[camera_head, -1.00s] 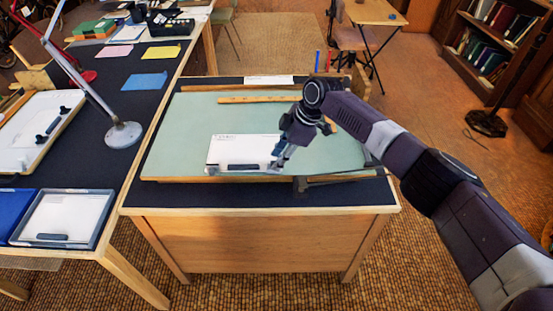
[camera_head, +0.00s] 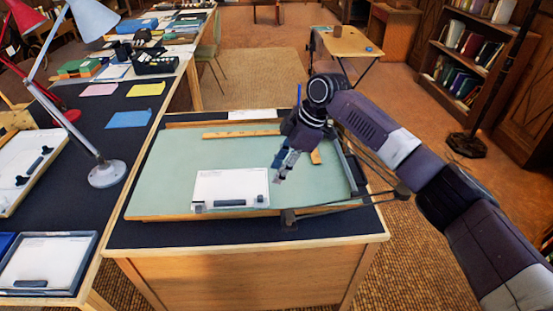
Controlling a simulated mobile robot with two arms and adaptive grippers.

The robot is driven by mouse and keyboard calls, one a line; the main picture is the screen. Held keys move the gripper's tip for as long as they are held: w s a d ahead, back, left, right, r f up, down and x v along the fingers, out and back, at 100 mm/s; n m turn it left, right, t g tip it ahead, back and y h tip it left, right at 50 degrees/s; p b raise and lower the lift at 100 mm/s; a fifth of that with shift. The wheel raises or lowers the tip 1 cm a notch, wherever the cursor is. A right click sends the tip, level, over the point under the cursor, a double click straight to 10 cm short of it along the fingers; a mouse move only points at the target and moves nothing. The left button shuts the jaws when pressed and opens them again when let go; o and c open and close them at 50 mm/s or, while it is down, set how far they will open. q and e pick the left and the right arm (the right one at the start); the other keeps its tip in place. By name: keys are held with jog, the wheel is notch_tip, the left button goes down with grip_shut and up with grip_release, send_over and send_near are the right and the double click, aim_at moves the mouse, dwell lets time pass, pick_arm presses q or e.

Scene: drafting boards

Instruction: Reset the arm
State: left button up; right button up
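My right gripper (camera_head: 279,173) hangs over the green drafting board (camera_head: 160,180), its fingers pointing down and left. It is just above and right of a white sheet (camera_head: 231,182) with a grey clip bar (camera_head: 230,203) at its lower edge. I see no object in the fingers, but they are small and overlap, so I cannot tell how far they are apart. My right arm reaches in from the lower right. My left gripper is not in view.
A dark drafting-machine arm (camera_head: 345,204) runs along the board's right side. A wooden ruler (camera_head: 240,133) lies near its top. A desk lamp (camera_head: 107,174) and trays (camera_head: 47,262) are on the left table. The board's left part is clear.

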jog(key=s+a+f+m+y, duration=0.1)
jog(key=s+a+f+m, duration=0.2)
jog(key=s+f, duration=0.65)
jog(key=s+a+f+m, duration=0.2)
jog(key=s+f, duration=0.6)
jog(key=s, duration=0.2)
jog(key=s+d+m+t+h, duration=0.2)
jog(key=s+d+m+h, duration=0.3)
jog(key=s+d+m, duration=1.05)
jog(key=s+d+f+n+g, duration=0.1)
jog(key=s+d+f+n, duration=0.1)
jog(key=f, duration=1.1)
jog(key=s+d+f+n, duration=0.2)
jog(key=s+f+n, duration=0.1)
jog(key=f, duration=1)
jog(key=s+d+f, duration=0.1)
jog(key=s+f, duration=0.7)
jog(key=s+d+f+g, duration=0.1)
jog(key=s+d+f, duration=0.1)
jog(key=s+f, duration=0.7)
jog(key=shift+s+d+f, duration=0.15)
jog(key=shift+d, duration=0.1)
